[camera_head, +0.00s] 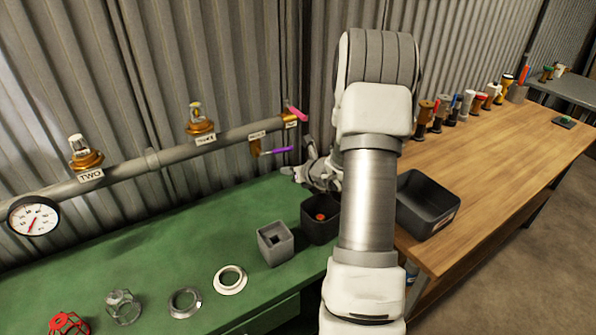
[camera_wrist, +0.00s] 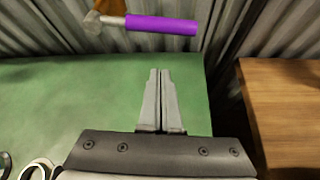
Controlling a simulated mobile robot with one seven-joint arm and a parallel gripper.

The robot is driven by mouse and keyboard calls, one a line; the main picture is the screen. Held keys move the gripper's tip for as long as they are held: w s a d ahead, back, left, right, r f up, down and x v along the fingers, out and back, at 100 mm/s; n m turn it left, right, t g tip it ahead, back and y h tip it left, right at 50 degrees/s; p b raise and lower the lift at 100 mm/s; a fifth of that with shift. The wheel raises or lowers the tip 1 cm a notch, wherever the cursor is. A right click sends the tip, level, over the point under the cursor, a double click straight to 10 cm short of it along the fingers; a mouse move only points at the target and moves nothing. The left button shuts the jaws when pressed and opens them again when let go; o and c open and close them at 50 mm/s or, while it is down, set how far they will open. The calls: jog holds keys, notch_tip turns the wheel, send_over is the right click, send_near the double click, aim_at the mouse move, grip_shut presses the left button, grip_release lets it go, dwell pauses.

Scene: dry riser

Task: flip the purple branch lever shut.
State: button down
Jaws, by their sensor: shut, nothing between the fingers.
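The purple branch lever (camera_head: 278,151) sticks out sideways to the right from a brass valve (camera_head: 255,147) under the right part of the grey pipe. In the wrist view the purple lever (camera_wrist: 162,25) lies nearly level across the top, with its metal pivot end at the left. My gripper (camera_wrist: 160,72) is shut and empty, its fingertips below the lever in the picture and apart from it. In the head view my gripper (camera_head: 297,172) is just right of and below the lever, partly hidden by my arm.
A pink lever (camera_head: 297,113) sits at the pipe's end above. The grey pipe (camera_head: 160,158) carries two brass sprinkler fittings and a gauge (camera_head: 34,217). On the green bench (camera_head: 190,240) stand a grey box (camera_head: 275,243) and a dark bin (camera_head: 318,228). A black tray (camera_head: 427,205) is on the wooden table.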

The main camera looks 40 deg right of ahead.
aim_at(285, 150)
jog(key=shift+w+d+r+p, duration=0.1)
jog(key=shift+w+r+p, duration=0.15)
jog(key=shift+r, duration=0.4)
jog(key=shift+w+d+r+p, duration=0.15)
jog(key=shift+r+p, duration=0.15)
jog(key=shift+r, duration=0.3)
jog(key=shift+w+r+p, duration=0.2)
jog(key=shift+r+p, duration=0.05)
jog(key=shift+r, duration=0.4)
jog(key=shift+b, duration=0.3)
jog(key=shift+w+d+r+n+h+b, duration=0.15)
jog(key=shift+r+n+h+b, duration=0.7)
jog(key=shift+b, duration=1.2)
jog(key=shift+r+m+y, duration=0.25)
